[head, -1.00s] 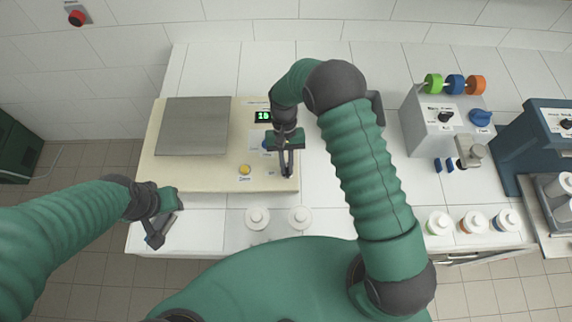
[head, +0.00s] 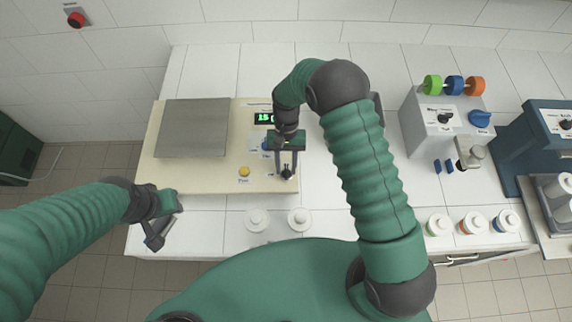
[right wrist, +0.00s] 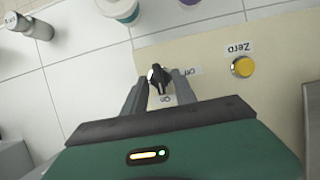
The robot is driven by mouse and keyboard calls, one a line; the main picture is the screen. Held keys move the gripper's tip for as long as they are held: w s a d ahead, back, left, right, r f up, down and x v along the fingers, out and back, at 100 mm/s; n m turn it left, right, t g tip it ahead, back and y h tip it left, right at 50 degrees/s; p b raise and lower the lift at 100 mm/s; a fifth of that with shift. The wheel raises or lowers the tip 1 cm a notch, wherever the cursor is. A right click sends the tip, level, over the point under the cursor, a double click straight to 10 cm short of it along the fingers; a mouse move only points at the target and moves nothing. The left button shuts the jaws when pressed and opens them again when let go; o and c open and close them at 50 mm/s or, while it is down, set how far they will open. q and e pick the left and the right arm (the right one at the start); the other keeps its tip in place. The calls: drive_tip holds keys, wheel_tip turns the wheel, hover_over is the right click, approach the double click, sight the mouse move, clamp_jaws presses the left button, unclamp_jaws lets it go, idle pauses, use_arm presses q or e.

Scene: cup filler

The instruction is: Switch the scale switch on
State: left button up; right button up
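The scale (head: 172,175) is a wide cream box with a grey weighing plate (head: 193,128). Its green display (head: 264,118) is lit. The scale switch (right wrist: 158,78) is a black knob with "On" and "Off" labels beside it in the right wrist view. It sits at the front right corner of the scale in the head view. My right gripper (right wrist: 160,90) is open, with one finger on each side of the knob; I cannot tell whether they touch it. My left gripper (head: 160,232) hangs low at the scale's front left, its opening unclear.
A yellow "Zero" button (right wrist: 243,67) lies close to the switch. Two white-lidded containers (head: 257,220) stand in front of the scale. A grey machine (head: 440,125) with coloured rings stands to the right, and a blue machine (head: 535,130) beyond it.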

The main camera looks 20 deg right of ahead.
drive_tip(key=shift+w+r, duration=0.15)
drive_tip(key=shift+r, duration=0.2)
drive_tip(key=b+v, duration=0.3)
drive_tip(key=v, duration=1.3)
drive_tip(key=shift+d+f, duration=0.1)
drive_tip(key=shift+d, duration=0.05)
